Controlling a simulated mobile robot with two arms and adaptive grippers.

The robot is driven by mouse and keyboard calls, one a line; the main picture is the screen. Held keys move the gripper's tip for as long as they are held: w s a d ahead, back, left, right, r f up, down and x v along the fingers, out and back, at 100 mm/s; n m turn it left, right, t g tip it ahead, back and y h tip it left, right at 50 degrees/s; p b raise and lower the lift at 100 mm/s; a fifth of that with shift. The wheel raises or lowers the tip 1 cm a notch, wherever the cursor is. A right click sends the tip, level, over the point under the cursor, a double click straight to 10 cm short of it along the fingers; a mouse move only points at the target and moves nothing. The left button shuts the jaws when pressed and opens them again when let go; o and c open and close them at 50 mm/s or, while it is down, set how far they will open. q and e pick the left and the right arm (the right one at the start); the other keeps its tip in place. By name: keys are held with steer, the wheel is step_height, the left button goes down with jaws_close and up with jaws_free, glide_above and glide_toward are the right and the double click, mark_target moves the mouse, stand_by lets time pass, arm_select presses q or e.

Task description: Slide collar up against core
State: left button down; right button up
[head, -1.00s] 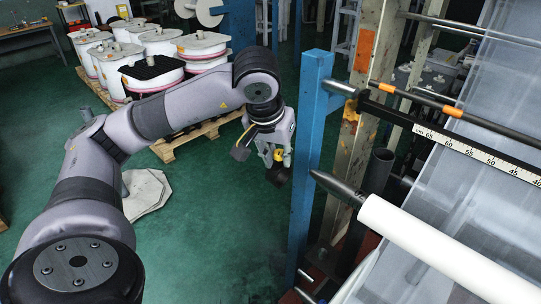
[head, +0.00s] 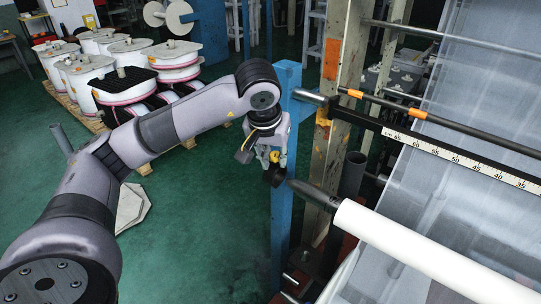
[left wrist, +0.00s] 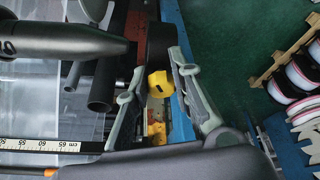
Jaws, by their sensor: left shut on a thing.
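The collar (head: 272,177) is a short black ring with a yellow knob (head: 275,157). My left gripper (head: 272,158) is shut on it, with its fingers on both sides of the knob. In the left wrist view the black collar (left wrist: 161,42) stands beyond the yellow knob (left wrist: 160,84). The dark shaft (head: 318,197) points its tapered end at the collar. The white core (head: 415,249) sits on the shaft further right, well apart from the collar. My right gripper is not in view.
A blue post (head: 283,225) stands close behind the collar. A black ruler bar (head: 455,155) and a rod with orange bands (head: 455,130) run above the core. White film spools (head: 95,70) stand on pallets at the back left. Green floor lies open between.

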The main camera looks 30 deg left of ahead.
mark_target(335, 197)
arm_select(q)
steer(key=shift+s+d, duration=0.15)
steer(key=shift+d, duration=2.05)
steer(key=shift+s+d, duration=0.1)
steer(key=shift+d, duration=1.25)
steer(key=shift+s+d, duration=0.15)
steer(key=shift+d, duration=1.4)
steer(key=d, duration=0.2)
steer(key=d+b, duration=0.1)
steer(key=d, duration=0.2)
steer(key=shift+s+d, duration=0.2)
steer(key=shift+d, duration=0.1)
steer(key=c, duration=1.3)
jaws_free()
steer(key=shift+d, duration=0.15)
steer(key=shift+c, duration=0.2)
